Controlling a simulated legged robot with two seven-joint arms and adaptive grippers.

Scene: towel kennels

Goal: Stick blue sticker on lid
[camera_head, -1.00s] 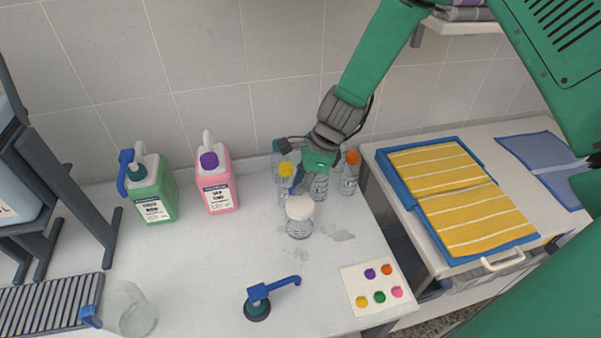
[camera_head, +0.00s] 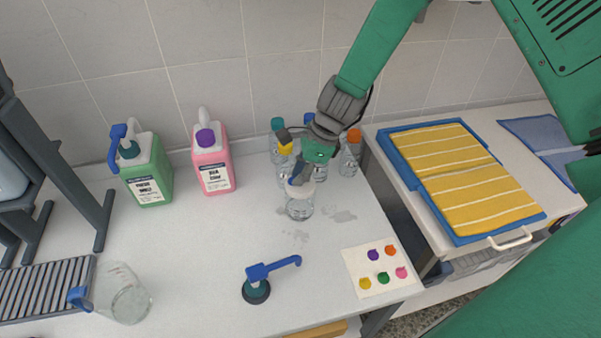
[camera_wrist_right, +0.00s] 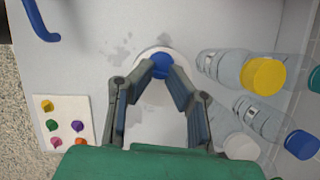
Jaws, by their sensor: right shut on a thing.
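A clear jar (camera_head: 299,208) with a white lid (camera_wrist_right: 140,68) stands upright on the counter. My right gripper (camera_wrist_right: 161,66) is over the lid, its fingertips shut on a round blue sticker (camera_wrist_right: 160,64). In the wrist view the sticker lies against the lid near its middle, but I cannot tell whether it is stuck. In the head view the right gripper (camera_head: 297,183) covers part of the lid and hides the sticker. My left gripper is not in view.
Capped bottles (camera_head: 349,158) stand close behind the jar. A sheet of coloured stickers (camera_head: 379,268) lies front right, and a blue pump (camera_head: 257,290) front centre. Green (camera_head: 148,175) and pink (camera_head: 213,170) canisters stand back left; a clear jug (camera_head: 127,302) lies front left.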

